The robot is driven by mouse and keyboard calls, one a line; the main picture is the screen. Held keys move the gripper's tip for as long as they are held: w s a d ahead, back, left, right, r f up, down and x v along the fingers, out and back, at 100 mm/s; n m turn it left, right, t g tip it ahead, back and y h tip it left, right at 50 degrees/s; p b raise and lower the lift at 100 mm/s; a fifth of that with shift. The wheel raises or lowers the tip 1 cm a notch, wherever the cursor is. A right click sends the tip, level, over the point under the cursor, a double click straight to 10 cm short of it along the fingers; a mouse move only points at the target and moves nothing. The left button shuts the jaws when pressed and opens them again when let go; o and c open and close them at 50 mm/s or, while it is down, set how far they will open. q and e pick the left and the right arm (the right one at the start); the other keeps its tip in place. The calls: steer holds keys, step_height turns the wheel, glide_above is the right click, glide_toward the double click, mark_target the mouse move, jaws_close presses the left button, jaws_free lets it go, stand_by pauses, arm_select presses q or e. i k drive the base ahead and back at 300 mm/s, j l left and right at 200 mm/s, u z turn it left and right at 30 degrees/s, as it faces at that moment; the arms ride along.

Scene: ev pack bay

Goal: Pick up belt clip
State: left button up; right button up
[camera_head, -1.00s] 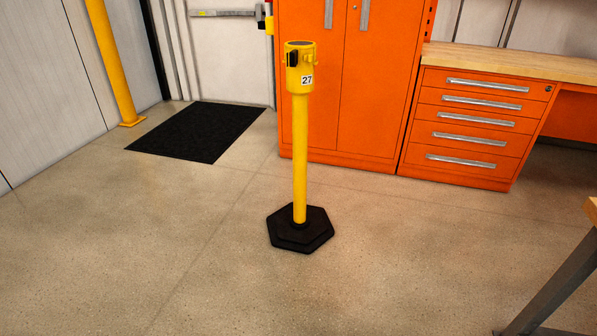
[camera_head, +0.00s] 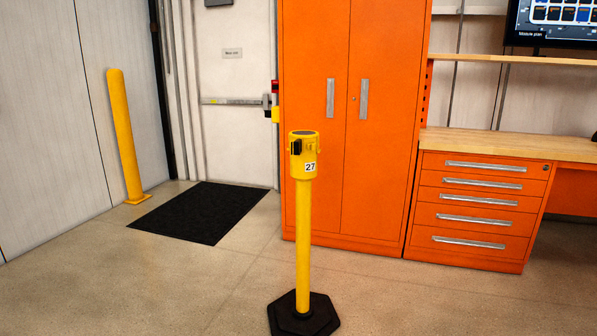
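A yellow post (camera_head: 303,235) numbered 27 stands upright on a black hexagonal base (camera_head: 303,315) in the middle of the head view. Its yellow head (camera_head: 303,158) carries a small black piece, which looks like the belt clip (camera_head: 296,147), on its left front side. The clip is too small to make out in detail. Neither of my grippers is in view.
An orange cabinet (camera_head: 385,120) and an orange drawer unit (camera_head: 470,225) under a wooden worktop (camera_head: 500,147) stand behind the post. A black mat (camera_head: 205,212) lies before the white door (camera_head: 225,75). A yellow bollard (camera_head: 126,140) stands left. Bare floor surrounds the post.

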mark_target(297, 144)
steer(key=u, duration=5.1)
steer(key=z, duration=0.35)
steer(key=k+z, duration=0.2)
steer(key=z, duration=0.2)
steer(key=k+l+z, duration=0.2)
steer(key=z, duration=0.2)
steer(key=k+l+z, duration=0.2)
steer(key=z, duration=0.2)
steer(key=k+l+z, duration=0.15)
steer(key=z, duration=0.25)
steer(key=k+l+z, duration=0.15)
steer(key=l, duration=0.35)
steer(key=k+l+z, duration=0.15)
steer(key=l, duration=0.4)
steer(key=k+l+z, duration=0.15)
steer(key=l, duration=0.35)
steer(key=l+z, duration=0.15)
steer(key=l, duration=0.4)
steer(key=k, duration=0.05)
